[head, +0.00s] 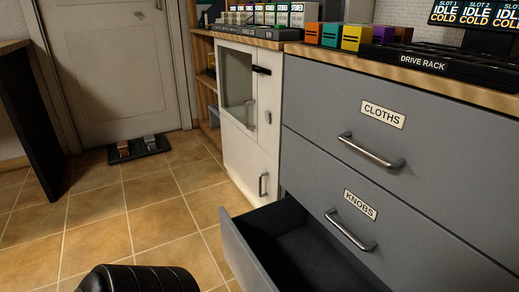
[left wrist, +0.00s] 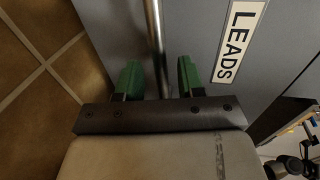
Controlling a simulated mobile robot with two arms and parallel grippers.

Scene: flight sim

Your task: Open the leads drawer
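The leads drawer shows in the left wrist view as a grey front (left wrist: 205,25) with a white LEADS label (left wrist: 240,38) and a metal bar handle (left wrist: 155,45). My left gripper (left wrist: 158,78) has its green fingertips apart, one on each side of the bar, with gaps to it. In the head view a bottom drawer (head: 240,250) under the KNOBS drawer stands pulled out. Its front's label is not visible there; it appears to be the same drawer. The visible part of its dark inside looks empty. Neither gripper shows in the head view.
The CLOTHS drawer (head: 400,145) and KNOBS drawer (head: 395,225) above are shut, with bar handles sticking out. A white cabinet (head: 240,145) stands to the left. A drive rack (head: 440,68) sits on the counter.

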